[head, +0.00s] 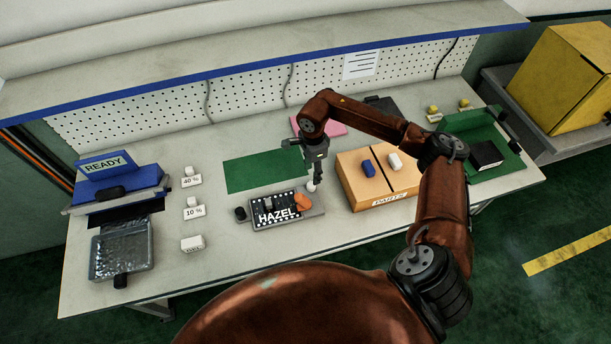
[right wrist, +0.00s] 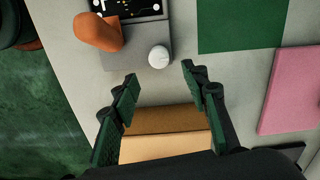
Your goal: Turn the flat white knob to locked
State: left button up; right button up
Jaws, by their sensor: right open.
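The flat white knob (head: 311,187) sits at the right end of a grey fixture that holds a dark board marked HAZEL (head: 278,215). In the right wrist view the knob (right wrist: 159,56) is a round white disc with a faint mark on its top. An orange lever-like part (right wrist: 98,32) lies beside it on the fixture. My right gripper (right wrist: 160,72) is open and empty, pointing down. Its two fingers appear on either side of the knob, apart from it. In the head view the gripper (head: 317,178) partly overlaps the knob. My left gripper is not in view.
An orange-tan PARTS box (head: 352,194) with a blue and a white piece stands close to the right. A green mat (head: 266,170) and a pink pad (head: 318,127) lie behind. Small labelled blocks (head: 193,212) and a READY unit (head: 108,168) stand at the left.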

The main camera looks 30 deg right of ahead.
aim_at(311, 184)
jog(key=f, duration=0.6)
jog(key=shift+a+f, duration=0.3)
jog(key=shift+f, duration=0.35)
jog(key=shift+c, duration=0.3)
jog(key=shift+s+d, duration=0.1)
jog(key=c, duration=0.7)
grip_shut()
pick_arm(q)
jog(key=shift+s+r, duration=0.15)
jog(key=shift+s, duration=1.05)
